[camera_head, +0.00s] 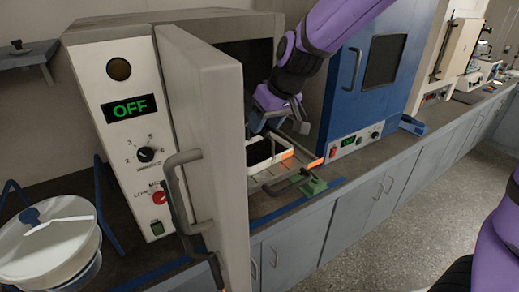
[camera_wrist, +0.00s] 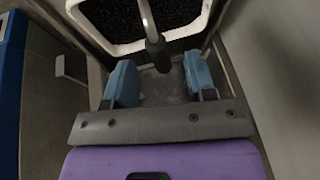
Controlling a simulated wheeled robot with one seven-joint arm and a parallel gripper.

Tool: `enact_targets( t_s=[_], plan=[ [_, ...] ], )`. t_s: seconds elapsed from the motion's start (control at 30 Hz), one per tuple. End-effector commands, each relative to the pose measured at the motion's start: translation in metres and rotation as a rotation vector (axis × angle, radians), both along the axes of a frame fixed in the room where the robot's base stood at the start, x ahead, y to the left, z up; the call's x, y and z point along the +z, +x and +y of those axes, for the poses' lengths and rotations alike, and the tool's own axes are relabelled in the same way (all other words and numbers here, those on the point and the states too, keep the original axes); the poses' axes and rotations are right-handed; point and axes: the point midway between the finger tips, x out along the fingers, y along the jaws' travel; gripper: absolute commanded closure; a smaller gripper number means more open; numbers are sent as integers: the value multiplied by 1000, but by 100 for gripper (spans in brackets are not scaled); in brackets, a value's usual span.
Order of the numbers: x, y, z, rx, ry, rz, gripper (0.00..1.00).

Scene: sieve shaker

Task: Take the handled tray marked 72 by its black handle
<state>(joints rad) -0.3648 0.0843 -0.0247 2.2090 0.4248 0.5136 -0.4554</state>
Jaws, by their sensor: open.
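A white-rimmed tray (camera_head: 285,156) with dark contents stands at the open front of the heating cabinet. In the wrist view, the tray (camera_wrist: 138,48) fills the top of the picture and holds black grains. My gripper (camera_head: 279,121) is above the tray, pointing down. In the wrist view, its blue fingertips (camera_wrist: 160,84) are apart, with nothing clasped. No number 72 is legible.
The cabinet (camera_head: 110,75) reads OFF; its open door (camera_head: 208,110) stands left of my gripper. A blue cabinet (camera_head: 345,100) stands to the right. A round white lidded vessel (camera_head: 50,235) is at lower left.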

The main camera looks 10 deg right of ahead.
Motion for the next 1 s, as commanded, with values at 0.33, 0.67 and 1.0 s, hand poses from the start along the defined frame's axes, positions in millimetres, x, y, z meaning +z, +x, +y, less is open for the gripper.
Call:
enact_targets(
  t_s=[0.33, 0.67, 1.0],
  plan=[
    [-33, 10, 12, -1, 0, 1, 49],
    [-33, 11, 12, 0, 0, 1, 75],
    [-32, 11, 12, 0, 0, 0, 100]
  ],
)
